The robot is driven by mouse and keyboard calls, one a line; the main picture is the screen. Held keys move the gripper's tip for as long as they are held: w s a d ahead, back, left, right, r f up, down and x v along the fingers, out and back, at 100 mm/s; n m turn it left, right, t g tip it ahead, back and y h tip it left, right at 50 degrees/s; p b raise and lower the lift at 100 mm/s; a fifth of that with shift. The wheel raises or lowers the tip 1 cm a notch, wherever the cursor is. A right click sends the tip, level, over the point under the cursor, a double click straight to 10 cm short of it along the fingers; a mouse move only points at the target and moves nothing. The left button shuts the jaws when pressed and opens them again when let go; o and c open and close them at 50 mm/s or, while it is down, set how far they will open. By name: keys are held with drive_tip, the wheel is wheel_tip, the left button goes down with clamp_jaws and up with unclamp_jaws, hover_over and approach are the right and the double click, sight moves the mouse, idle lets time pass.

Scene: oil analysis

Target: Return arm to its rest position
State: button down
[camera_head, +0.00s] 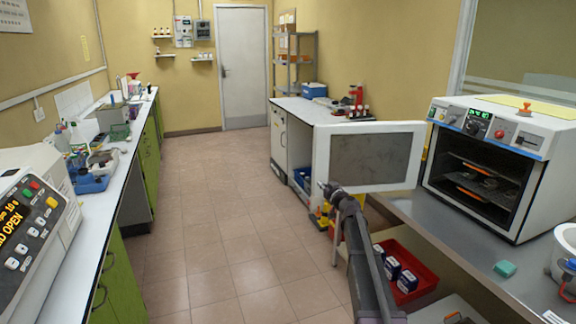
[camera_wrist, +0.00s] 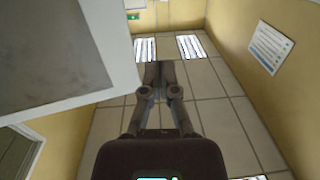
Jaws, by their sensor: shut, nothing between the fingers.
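My arm (camera_head: 365,260) reaches up from the bottom of the head view. In the head view the arm's far end lies in front of the lower left part of the open oven door (camera_head: 420,158); the fingers are too small to tell apart there. The oven (camera_head: 530,190) stands on the right bench with its door swung wide open. Whether the arm touches the door cannot be told.
A pale panel, probably the oven door (camera_wrist: 95,85), fills the upper left of the wrist view, close to my gripper. A red crate (camera_head: 425,277) with several dark containers lies under the right bench (camera_head: 435,215). The tiled aisle (camera_head: 210,200) is clear.

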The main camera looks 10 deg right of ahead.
drive_tip(key=s+a+f+n+g+y+p, duration=0.1)
drive_tip(key=s+a+f+g+p, duration=0.15)
drive_tip(key=s+a, duration=0.4)
drive_tip(key=s+a+f+g+p, duration=0.1)
drive_tip(key=s+a+f+g, duration=0.2)
drive_tip(key=s, duration=0.6)
drive_tip(key=s+a+f+n+g+y+p, duration=0.1)
drive_tip(key=s+a+g+p, duration=0.1)
drive_tip(key=s+a+g, duration=0.45)
drive_tip(key=s+d+f+m+g+h+p, duration=0.1)
drive_tip(key=s+d+m+g+h+p, duration=0.1)
drive_tip(key=s, duration=1)
drive_tip(key=s+d+f+m+g+h+p, duration=0.1)
drive_tip(key=s+d+m+g+h, duration=0.2)
drive_tip(key=s, duration=0.9)
drive_tip(key=shift+d+f+h+p, duration=0.2)
drive_tip(key=shift+d+h+p, duration=0.2)
drive_tip(key=shift+d+h, duration=0.6)
drive_tip(key=shift+w+a, duration=0.1)
drive_tip(key=shift+a, duration=0.05)
wheel_tip(320, 180, down, 44)
drive_tip(key=b, duration=4.3)
drive_tip(key=shift+b, duration=0.4)
drive_tip(key=shift+r, duration=0.15)
